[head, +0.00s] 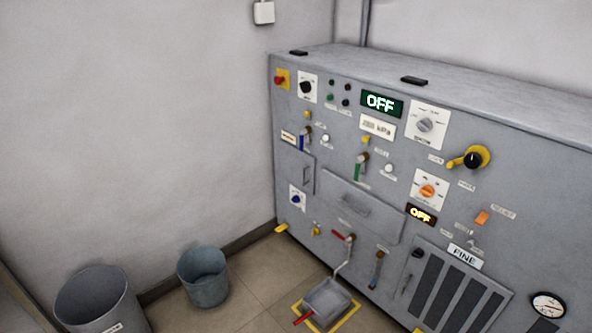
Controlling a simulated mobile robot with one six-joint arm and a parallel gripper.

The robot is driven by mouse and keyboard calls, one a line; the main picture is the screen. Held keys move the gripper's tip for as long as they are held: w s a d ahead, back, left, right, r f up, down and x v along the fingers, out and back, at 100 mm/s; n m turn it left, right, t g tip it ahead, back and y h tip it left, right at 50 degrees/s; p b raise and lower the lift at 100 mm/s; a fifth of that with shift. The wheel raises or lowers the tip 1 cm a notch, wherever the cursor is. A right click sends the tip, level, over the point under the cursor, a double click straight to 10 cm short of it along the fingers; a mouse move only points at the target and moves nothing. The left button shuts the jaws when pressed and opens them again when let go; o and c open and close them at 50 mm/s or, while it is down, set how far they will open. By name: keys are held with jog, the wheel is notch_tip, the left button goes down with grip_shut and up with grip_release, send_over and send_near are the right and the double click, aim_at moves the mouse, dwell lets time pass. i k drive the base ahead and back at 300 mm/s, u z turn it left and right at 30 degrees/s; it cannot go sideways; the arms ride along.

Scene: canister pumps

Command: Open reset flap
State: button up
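A grey machine cabinet (330,195) stands against the wall with its control front facing me. A small orange piece (482,218) sits on the right part of the front, with a small label (503,212) beside it that is too small to read surely. It may be the reset flap; I cannot tell whether it is open or shut. My gripper is not in view.
A yellow-black rotary handle (471,159) sticks out at the upper right. A drawer-like panel (360,205) and several levers are on the front. A grey tray (327,300) lies on the floor before the cabinet. Two bins (203,276) stand at left.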

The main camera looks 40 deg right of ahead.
aim_at(298, 166)
jog(key=u, duration=0.05)
jog(key=i, duration=1.25)
jog(key=u, duration=0.45)
